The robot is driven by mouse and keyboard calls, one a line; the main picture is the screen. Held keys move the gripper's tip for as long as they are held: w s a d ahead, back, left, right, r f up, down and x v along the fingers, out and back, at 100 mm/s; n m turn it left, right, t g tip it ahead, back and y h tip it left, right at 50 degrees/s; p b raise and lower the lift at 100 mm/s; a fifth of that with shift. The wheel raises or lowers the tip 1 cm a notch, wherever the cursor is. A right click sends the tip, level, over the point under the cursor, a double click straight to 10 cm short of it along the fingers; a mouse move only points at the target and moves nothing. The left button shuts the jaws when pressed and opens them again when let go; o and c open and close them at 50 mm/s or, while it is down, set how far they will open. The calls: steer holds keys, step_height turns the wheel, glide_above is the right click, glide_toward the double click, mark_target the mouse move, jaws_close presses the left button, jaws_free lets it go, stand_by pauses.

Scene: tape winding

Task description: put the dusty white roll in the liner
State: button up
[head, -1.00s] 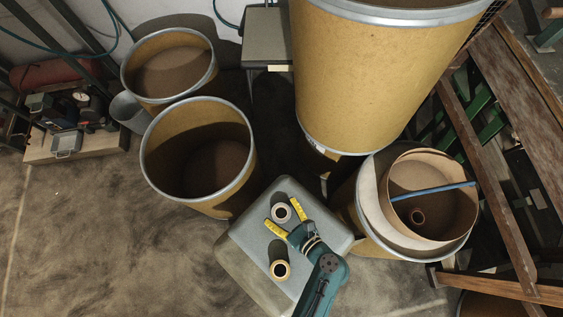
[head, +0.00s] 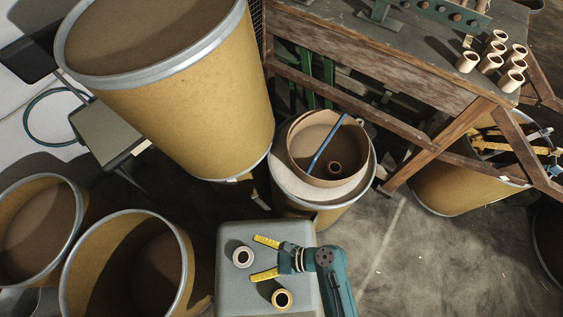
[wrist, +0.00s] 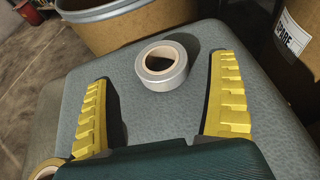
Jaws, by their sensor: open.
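The dusty white roll (head: 243,265) lies flat on top of a grey box (head: 230,295), left of my gripper (head: 260,258) in the head view. In the wrist view the roll (wrist: 165,78) sits just ahead of my gripper (wrist: 160,75), centred across the gap between its yellow fingers. The fingers are spread and hold nothing. The liner seems to be the open tan cardboard cylinder (head: 297,155) standing on a pale drum top behind the box. A blue strip (head: 327,146) lies across its rim, and a small brown roll (head: 333,168) lies inside.
A second roll, tan with a dark core (head: 282,308), lies on the box near my arm. Open drums (head: 185,245) stand at left, and a tall drum (head: 210,120) rises behind. A wooden bench (head: 400,60) carries several tan tubes (head: 490,65).

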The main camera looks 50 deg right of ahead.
steer(key=p+v, duration=0.4)
steer(key=v, duration=0.8)
